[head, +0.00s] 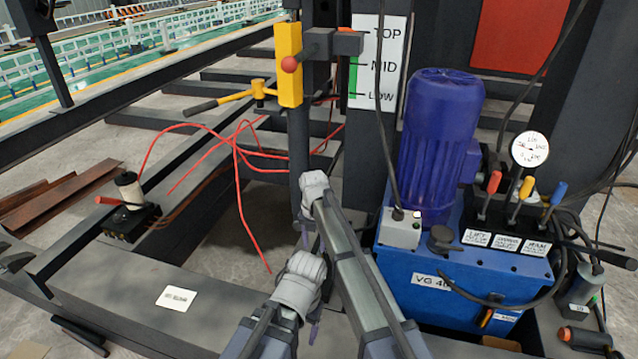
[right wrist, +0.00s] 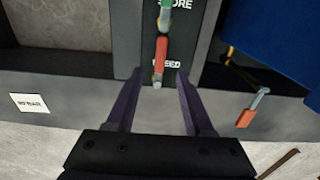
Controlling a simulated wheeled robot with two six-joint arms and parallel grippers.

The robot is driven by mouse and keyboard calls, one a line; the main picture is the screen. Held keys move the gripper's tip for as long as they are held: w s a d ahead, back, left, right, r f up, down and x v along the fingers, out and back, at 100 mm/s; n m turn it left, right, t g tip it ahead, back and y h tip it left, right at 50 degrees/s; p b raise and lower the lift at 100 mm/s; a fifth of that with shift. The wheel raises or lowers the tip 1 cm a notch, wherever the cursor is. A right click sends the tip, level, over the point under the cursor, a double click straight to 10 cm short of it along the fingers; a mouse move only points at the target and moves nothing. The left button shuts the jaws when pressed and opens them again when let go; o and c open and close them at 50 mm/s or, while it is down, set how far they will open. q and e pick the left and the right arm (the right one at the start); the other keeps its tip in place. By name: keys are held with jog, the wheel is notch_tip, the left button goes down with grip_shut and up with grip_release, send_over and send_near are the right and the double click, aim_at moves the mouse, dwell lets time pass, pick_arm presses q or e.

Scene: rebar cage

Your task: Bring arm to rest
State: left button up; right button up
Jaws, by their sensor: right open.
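My right gripper (head: 312,238) is mostly hidden behind my own arm links in the head view; only small purple parts of it show. In the right wrist view my right gripper (right wrist: 158,76) has its two purple fingers spread apart, with nothing held. My arm links rise from the bottom middle of the head view. My left gripper does not show.
A blue power unit (head: 465,260) with a purple-blue motor (head: 438,140) stands close at right. A dark post with a yellow block (head: 289,65) rises behind my arm. A grey beam (head: 110,280) crosses the front left. Red hoses (head: 238,150) loop at left.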

jog(key=s+d+m, duration=1)
jog(key=s+m, duration=0.2)
jog(key=m, duration=0.4)
jog(key=s+d+m, duration=1.1)
jog(key=m, duration=0.6)
jog(key=s+a+r+n+h+p, duration=0.15)
jog(key=s+a+n, duration=0.35)
jog(key=a, duration=0.6)
notch_tip(320, 180, up, 38)
jog(key=s+m+p, duration=0.1)
jog(key=p, duration=3.7)
jog(key=shift+a, duration=0.2)
jog(key=shift+f, duration=0.1)
